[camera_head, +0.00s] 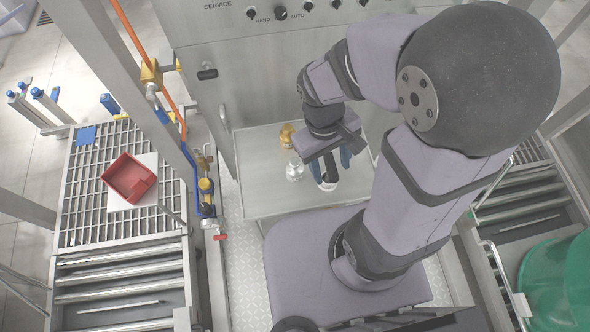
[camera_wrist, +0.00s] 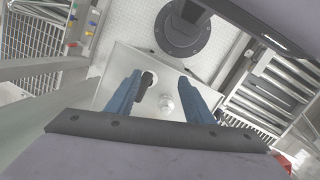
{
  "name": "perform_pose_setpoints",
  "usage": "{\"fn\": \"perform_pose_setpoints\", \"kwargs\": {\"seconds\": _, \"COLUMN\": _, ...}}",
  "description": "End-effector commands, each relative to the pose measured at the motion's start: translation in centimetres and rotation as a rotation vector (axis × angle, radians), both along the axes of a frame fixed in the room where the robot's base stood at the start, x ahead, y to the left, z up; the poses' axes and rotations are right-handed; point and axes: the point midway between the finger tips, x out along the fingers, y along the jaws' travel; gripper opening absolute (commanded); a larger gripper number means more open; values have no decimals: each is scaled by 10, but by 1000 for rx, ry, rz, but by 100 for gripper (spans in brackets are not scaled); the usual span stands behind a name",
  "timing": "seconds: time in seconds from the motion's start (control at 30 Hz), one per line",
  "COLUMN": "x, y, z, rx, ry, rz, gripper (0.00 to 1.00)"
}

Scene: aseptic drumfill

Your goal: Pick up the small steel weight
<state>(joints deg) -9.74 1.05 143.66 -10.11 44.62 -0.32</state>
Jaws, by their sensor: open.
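The small steel weight (camera_head: 294,170) is a shiny silver, knobbed piece standing on the steel table, to the left of my gripper (camera_head: 331,165) in the head view. In the wrist view the steel weight (camera_wrist: 167,104) shows between the blue fingers, nearer the right one. My gripper (camera_wrist: 160,78) is open over the table, its fingers apart with nothing held. How high the fingertips are above the table is hard to tell.
A brass weight (camera_head: 287,135) stands behind the steel one. A white and black item (camera_head: 328,182) is close by the fingers; its black part (camera_wrist: 148,80) shows near the left finger. The steel table (camera_head: 262,190) is bare at left. A red bin (camera_head: 130,178) sits on the left conveyor.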

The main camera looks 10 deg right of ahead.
Motion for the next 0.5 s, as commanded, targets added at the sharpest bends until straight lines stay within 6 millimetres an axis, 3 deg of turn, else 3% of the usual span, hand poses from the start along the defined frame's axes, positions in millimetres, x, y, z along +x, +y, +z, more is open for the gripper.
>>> {"fn": "perform_pose_setpoints", "kwargs": {"seconds": 0.03, "x": -3, "y": 3, "z": -16, "rx": -47, "ry": 54, "rz": 113, "gripper": 48}}
{"fn": "perform_pose_setpoints", "kwargs": {"seconds": 0.23, "x": 3, "y": 4, "z": -57, "rx": -306, "ry": 241, "rz": 632, "gripper": 48}}
{"fn": "perform_pose_setpoints", "kwargs": {"seconds": 0.37, "x": 22, "y": 15, "z": -81, "rx": -505, "ry": 325, "rz": 983, "gripper": 48}}
{"fn": "perform_pose_setpoints", "kwargs": {"seconds": 0.5, "x": 46, "y": 41, "z": -105, "rx": -720, "ry": 370, "rz": 1323, "gripper": 48}}
